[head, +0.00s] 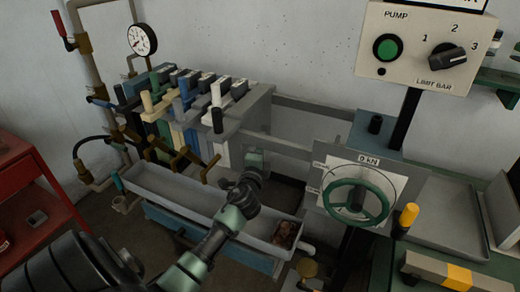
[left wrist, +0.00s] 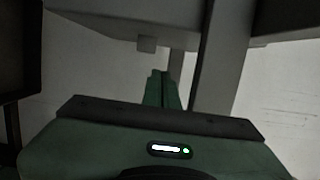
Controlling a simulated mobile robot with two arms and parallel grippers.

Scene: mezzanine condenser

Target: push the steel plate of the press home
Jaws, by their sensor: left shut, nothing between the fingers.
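The press holds a row of blue, green, white and cream plates (head: 185,105) with dark and pale handles. The grey steel plate (head: 255,108) closes the right end of that row. My left gripper (head: 254,156) is shut and empty, just below and right of the steel plate; I cannot tell whether it touches it. In the left wrist view my shut fingers (left wrist: 162,85) point at a grey upright, with a large grey body above them. My right gripper is not in view.
Two grey rails (head: 310,109) run right to the press end with a green handwheel (head: 355,201) and a 0 kN dial. A grey trough (head: 175,195) lies below. A control box (head: 425,45) hangs above right. A red cart (head: 35,190) stands left.

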